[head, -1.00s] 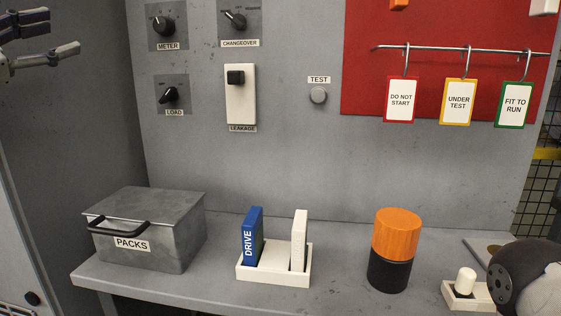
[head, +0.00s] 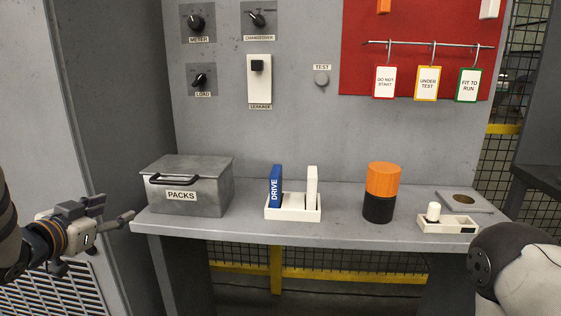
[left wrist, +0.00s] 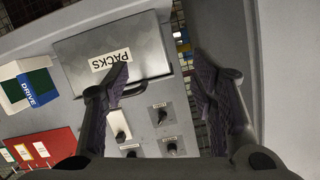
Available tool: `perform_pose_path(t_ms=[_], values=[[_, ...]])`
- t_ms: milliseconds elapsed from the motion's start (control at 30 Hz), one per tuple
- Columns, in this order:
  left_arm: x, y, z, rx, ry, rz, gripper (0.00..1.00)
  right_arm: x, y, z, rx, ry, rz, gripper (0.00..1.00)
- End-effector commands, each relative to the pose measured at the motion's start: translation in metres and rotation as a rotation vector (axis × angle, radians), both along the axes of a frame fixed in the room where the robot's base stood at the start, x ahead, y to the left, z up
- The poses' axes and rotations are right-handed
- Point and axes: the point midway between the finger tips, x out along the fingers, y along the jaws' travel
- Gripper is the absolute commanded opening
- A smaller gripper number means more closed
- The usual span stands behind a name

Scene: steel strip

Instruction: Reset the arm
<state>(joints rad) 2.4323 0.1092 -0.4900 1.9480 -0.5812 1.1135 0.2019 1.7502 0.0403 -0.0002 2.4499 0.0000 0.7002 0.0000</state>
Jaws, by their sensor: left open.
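My left gripper (head: 118,208) is at the lower left in the head view, beside the left end of the shelf and below the PACKS box. Its two fingers show apart and empty in the left wrist view (left wrist: 165,95). The grey PACKS box (head: 186,188) stands closed on the shelf; it also shows in the left wrist view (left wrist: 110,75). Part of my right arm shows at the lower right of the head view, but its gripper is outside the picture.
On the shelf (head: 340,236) stand a white rack (head: 292,213) with the blue DRIVE pack (head: 275,187) and a white one, an orange and black cylinder (head: 382,192) and a small white tray (head: 449,224). Knobs and three hanging tags are on the panel behind. Below the shelf is open space.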

Motion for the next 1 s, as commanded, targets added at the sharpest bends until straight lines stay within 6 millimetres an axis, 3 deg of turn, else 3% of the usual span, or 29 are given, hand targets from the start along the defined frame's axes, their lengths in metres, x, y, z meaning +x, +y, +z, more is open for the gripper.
perform_pose_path(t_ms=[33, 100, 167, 200, 267, 300, 367, 400, 500, 600, 700, 800, 1000], values=[[-0.016, -0.010, -0.046, -0.031, 0.102, 0.029, 0.52, 0.000, 0.000, 0.000, 0.000, -0.001, 0.000, 0.40], [-0.045, -0.024, -0.108, -0.069, 0.249, 0.076, 0.52, 0.000, 0.000, 0.000, 0.000, -0.001, 0.000, 0.40], [-0.078, -0.037, -0.157, -0.093, 0.380, 0.112, 0.52, 0.000, 0.000, 0.000, 0.000, -0.001, 0.000, 0.40], [-0.103, -0.046, -0.187, -0.109, 0.469, 0.137, 0.52, 0.000, 0.000, 0.000, 0.000, -0.002, 0.000, 0.40], [-0.145, -0.061, -0.228, -0.128, 0.607, 0.170, 0.52, 0.000, 0.000, 0.000, 0.000, -0.002, 0.000, 0.40], [-0.176, -0.070, -0.251, -0.139, 0.700, 0.193, 0.52, 0.000, 0.000, 0.000, 0.000, -0.002, 0.000, 0.40], [-0.226, -0.085, -0.281, -0.149, 0.841, 0.222, 0.52, 0.000, 0.000, 0.001, 0.000, -0.002, 0.000, 0.40], [-0.260, -0.095, -0.297, -0.155, 0.935, 0.242, 0.52, 0.000, 0.000, 0.001, 0.000, -0.002, 0.000, 0.40], [-0.342, -0.118, -0.320, -0.161, 1.151, 0.278, 0.52, 0.000, 0.000, 0.001, 0.000, -0.002, 0.000, 0.40], [-0.403, -0.134, -0.326, -0.159, 1.312, 0.302, 0.52, 0.000, 0.000, 0.001, 0.000, -0.002, 0.000, 0.40], [-0.437, -0.142, -0.325, -0.158, 1.405, 0.316, 0.52, 0.000, 0.000, 0.001, 0.000, -0.002, 0.000, 0.40], [-0.449, -0.146, -0.324, -0.156, 1.436, 0.318, 0.52, 0.000, 0.000, 0.001, 0.000, -0.002, 0.000, 0.40], [-0.448, -0.145, -0.324, -0.156, 1.435, 0.319, 0.52, 0.000, 0.000, 0.001, 0.000, -0.002, 0.000, 0.40]])
